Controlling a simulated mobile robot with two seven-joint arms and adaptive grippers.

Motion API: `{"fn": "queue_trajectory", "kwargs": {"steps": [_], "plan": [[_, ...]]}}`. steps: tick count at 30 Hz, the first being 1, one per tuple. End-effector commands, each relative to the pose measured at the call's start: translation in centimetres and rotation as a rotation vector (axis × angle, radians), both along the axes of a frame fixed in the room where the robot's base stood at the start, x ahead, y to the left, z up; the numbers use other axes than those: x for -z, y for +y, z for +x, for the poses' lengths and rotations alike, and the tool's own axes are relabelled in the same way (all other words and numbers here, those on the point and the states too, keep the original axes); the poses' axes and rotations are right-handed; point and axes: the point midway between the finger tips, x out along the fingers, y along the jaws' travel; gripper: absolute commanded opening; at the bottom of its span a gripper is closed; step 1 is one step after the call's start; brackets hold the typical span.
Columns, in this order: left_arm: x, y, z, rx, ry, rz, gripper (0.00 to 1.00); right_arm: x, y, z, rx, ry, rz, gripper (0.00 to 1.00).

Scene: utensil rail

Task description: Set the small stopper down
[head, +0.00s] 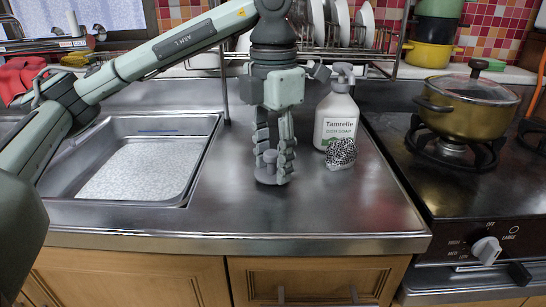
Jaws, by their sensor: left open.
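My left gripper (275,170) points straight down over the steel counter, its fingers open. A small grey stopper (270,158) with a knob on top is between and just in front of the fingers. It looks upright and appears to rest on the counter (330,210); the fingers hide part of it. I cannot tell whether any finger touches it. My right gripper is not in this view.
A soap bottle (336,118) and a speckled sponge-like object (341,153) stand close to the right of the gripper. A sink (205,150) is to the left. A stove with a lidded pot (465,110) is at right. A dish rack (345,48) stands behind. The front counter is clear.

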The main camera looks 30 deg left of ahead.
Motion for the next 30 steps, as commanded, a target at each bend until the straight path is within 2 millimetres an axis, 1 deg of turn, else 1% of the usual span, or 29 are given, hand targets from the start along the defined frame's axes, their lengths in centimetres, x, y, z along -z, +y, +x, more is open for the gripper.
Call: {"fn": "queue_trajectory", "kwargs": {"steps": [4,5,6,7,10,11,12,13,18,21,24,30], "plan": [[-0.4,0.0,0.0,0.0,-0.001,0.0,0.41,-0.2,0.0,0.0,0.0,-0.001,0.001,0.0],[-0.6,0.0,0.0,0.0,-0.001,0.0,0.41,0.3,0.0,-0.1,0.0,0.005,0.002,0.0],[-1.0,0.0,0.1,0.0,-0.003,0.0,0.41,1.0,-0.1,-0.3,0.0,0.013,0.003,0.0],[-1.5,0.0,0.1,-0.001,-0.004,-0.001,0.41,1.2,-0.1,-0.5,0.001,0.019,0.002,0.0],[-3.6,-0.1,0.1,0.001,-0.005,-0.001,0.41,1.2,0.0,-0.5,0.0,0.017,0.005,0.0],[-4.5,0.0,0.1,0.0,-0.006,0.0,0.41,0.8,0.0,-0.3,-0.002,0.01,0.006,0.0],[-5.7,0.0,0.1,-0.001,-0.008,0.0,0.41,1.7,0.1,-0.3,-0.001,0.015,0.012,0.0],[-6.5,0.0,0.1,-0.001,-0.008,0.0,0.41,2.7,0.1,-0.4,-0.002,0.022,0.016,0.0],[-10.2,0.0,0.1,-0.001,-0.006,0.001,0.41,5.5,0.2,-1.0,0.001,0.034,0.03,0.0],[-11.0,0.0,0.0,0.0,-0.002,0.0,0.41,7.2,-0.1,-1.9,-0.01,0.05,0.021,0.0],[-11.8,0.0,0.0,0.0,-0.001,0.001,0.41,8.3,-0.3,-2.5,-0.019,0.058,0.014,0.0],[-12.3,0.0,0.0,0.001,0.001,0.0,0.41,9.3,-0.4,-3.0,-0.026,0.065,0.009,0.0]]}}
